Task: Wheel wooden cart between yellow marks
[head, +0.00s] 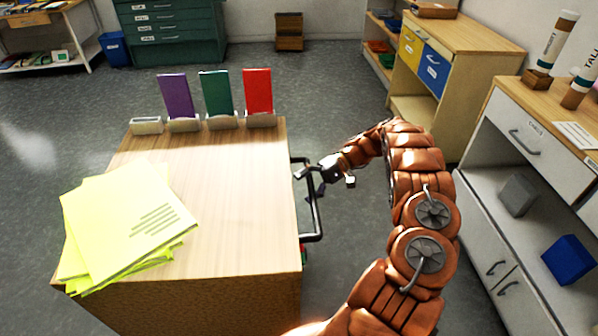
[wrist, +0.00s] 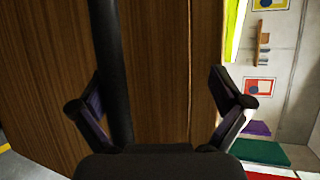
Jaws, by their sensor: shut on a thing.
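The wooden cart (head: 222,245) stands at the left centre of the head view, with a black bar handle (head: 316,215) on its right side. My gripper (head: 308,175) is at that handle and shut on it. In the wrist view, the dark handle bar (wrist: 112,75) runs upright between the fingers, closer to the left finger, in front of the cart's brown wood side (wrist: 160,70). A small yellow strip (wrist: 4,147) shows on the floor at the wrist view's left edge; I cannot tell if it is a mark. No yellow floor marks show in the head view.
Yellow-green papers (head: 125,220) and holders with purple (head: 175,97), green (head: 216,92) and red (head: 257,91) cards are on the cart top. A white cabinet (head: 490,200) and a wooden cabinet (head: 455,50) stand right. Green drawers (head: 172,30) stand behind. Floor left is open.

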